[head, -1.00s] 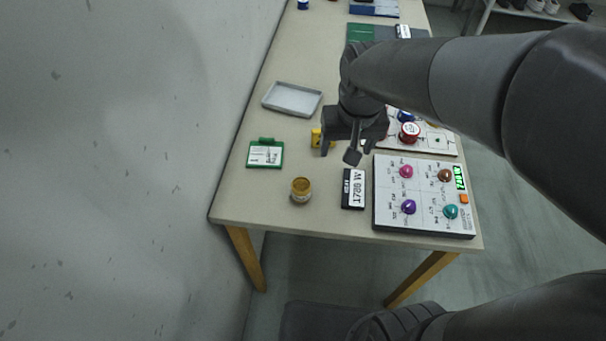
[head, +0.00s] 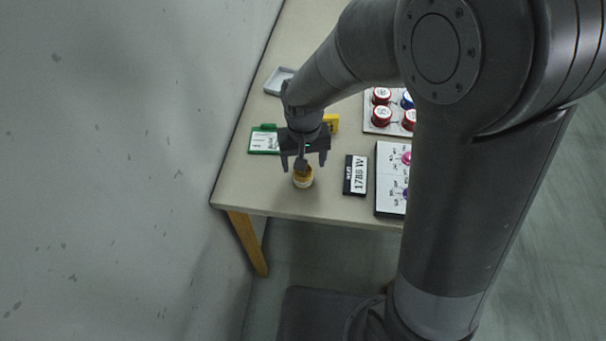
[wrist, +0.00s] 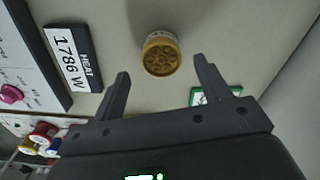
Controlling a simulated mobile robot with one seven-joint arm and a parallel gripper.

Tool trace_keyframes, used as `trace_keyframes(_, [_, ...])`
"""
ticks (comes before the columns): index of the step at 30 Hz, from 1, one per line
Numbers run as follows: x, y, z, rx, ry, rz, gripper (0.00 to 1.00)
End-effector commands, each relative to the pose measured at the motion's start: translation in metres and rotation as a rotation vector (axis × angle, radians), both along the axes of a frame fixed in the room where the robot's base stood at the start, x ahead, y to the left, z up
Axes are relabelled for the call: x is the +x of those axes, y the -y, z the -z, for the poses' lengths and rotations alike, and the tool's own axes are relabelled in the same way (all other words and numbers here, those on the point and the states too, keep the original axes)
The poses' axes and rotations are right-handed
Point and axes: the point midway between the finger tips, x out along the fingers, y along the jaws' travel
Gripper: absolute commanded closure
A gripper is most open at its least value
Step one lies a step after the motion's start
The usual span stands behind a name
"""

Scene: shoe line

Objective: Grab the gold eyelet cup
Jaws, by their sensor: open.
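The gold eyelet cup (head: 303,178) is a small round cup standing on the table near its front left corner. In the wrist view the cup (wrist: 161,55) shows from above, with gold eyelets inside and a pale band on its side. My gripper (head: 304,164) is open and empty, just above and behind the cup in the head view, partly covering it. In the wrist view the fingertips of my gripper (wrist: 160,66) are spread to either side of the cup's line, the cup lying slightly beyond the tips. I see no contact.
A black label block reading 1786 W (head: 355,175) stands right of the cup. A green-edged card (head: 263,141) lies to the left, a yellow item (head: 331,123) behind.

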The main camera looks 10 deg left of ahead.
Motion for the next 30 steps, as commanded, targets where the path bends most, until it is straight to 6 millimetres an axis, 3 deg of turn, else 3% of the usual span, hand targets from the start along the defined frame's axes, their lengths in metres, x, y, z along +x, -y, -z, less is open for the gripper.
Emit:
trace_keyframes(9, [-0.003,-0.002,0.043,-0.002,-0.003,0.000,0.30])
trace_keyframes(19, [-0.003,-0.002,0.050,0.000,-0.001,0.000,0.30])
trace_keyframes(30, [-0.003,-0.002,0.049,0.000,-0.001,0.000,0.60])
